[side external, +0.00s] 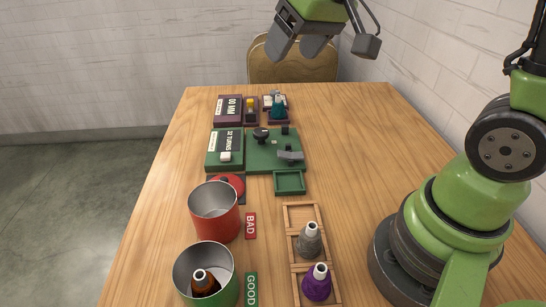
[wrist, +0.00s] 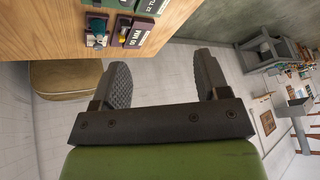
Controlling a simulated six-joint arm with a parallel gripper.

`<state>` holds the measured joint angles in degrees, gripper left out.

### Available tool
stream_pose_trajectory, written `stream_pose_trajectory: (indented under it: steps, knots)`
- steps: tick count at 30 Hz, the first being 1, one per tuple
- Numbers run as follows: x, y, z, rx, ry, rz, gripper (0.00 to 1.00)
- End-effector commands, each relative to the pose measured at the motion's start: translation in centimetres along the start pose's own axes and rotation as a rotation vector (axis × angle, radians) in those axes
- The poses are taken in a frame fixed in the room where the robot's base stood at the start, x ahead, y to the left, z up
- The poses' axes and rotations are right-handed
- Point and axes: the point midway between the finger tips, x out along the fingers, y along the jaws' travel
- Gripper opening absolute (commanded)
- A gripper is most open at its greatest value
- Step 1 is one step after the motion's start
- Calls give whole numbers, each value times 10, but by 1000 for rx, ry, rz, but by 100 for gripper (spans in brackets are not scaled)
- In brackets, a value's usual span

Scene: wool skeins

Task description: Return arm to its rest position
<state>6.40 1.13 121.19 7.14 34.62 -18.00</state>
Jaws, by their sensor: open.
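My gripper (side external: 335,45) is raised high above the far end of the wooden table (side external: 345,150). Its two dark fingers are spread apart with nothing between them. The wrist view shows the same open fingers (wrist: 163,85), with the table edge at the upper left and the room beyond. A brown skein (side external: 204,284) sits inside the green-sided can (side external: 222,295).
A red can (side external: 231,223) stands by the BAD label (side external: 250,226); the green can is by the GOOD label (side external: 251,290). A green device (side external: 262,150) and an empty green tray (side external: 289,182) lie mid-table. The table's right-hand middle is clear.

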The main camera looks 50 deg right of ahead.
Motion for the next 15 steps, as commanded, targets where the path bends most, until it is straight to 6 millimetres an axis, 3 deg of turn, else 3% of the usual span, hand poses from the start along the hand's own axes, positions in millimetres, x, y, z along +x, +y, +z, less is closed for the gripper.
stream_pose_trajectory:
  steps: [1, 6, 12, 15]
  knots:
    - [-21, -7, 10, 18, 23, -14, 69]
    - [-68, -20, 55, 99, 58, -57, 69]
    - [-95, -25, 101, 177, 83, -97, 69]
    - [-100, -25, 114, 199, 88, -107, 69]
